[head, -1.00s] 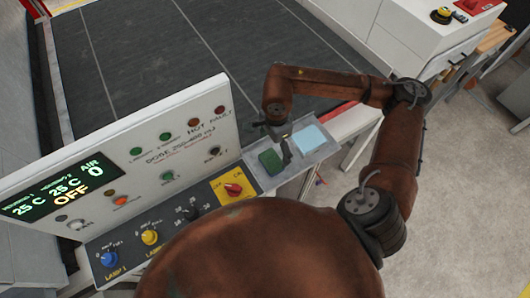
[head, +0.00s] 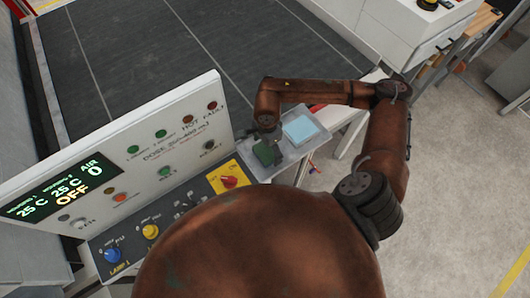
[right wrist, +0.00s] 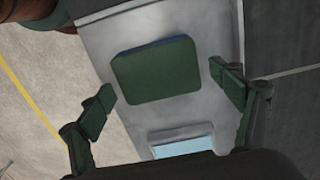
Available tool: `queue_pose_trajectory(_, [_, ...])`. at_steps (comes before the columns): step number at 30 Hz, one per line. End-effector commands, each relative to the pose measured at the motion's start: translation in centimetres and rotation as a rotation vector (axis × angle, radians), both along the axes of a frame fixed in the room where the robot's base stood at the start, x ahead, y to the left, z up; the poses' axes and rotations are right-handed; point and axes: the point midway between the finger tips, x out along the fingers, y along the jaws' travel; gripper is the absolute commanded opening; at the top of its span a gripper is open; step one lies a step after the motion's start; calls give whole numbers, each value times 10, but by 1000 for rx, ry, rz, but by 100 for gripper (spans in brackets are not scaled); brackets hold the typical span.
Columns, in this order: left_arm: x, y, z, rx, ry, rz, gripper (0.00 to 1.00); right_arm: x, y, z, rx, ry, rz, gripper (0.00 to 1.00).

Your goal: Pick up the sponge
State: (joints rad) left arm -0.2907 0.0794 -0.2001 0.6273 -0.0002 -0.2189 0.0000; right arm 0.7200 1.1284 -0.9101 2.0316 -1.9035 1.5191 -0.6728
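The sponge (head: 267,153) is a green block on a grey metal tray (head: 310,142) beside the control panel. In the right wrist view the sponge (right wrist: 156,70) shows a flat green top with a thin blue edge, and the tray (right wrist: 108,28) lies under it. My right gripper (right wrist: 165,86) is open, with one finger out to each side of the sponge in that view. It is empty, and I see no contact. In the head view my right gripper (head: 268,138) is right at the sponge and partly covers it. My left gripper is not in view.
A light blue square (head: 299,128) lies in a rimmed area of the same tray, next to the sponge. The upright control panel (head: 137,150) and its knob strip (head: 195,197) stand just left. A dark flat surface (head: 190,50) lies behind; floor is open at right.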

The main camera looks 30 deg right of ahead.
Motion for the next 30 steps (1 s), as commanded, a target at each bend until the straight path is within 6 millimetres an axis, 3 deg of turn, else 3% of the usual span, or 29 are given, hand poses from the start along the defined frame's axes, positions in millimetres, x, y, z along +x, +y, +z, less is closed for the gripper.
queue_pose_trajectory(10, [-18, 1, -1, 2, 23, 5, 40, 0, 0, 0, 0, 0, -1, 60])
queue_pose_trajectory(23, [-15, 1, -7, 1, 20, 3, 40, 1, 0, 7, 0, -3, -1, 60])
queue_pose_trajectory(28, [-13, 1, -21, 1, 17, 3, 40, 1, -1, 27, -1, -6, -1, 60])
queue_pose_trajectory(30, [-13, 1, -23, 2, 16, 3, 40, -3, 9, 40, 3, -5, 5, 60])
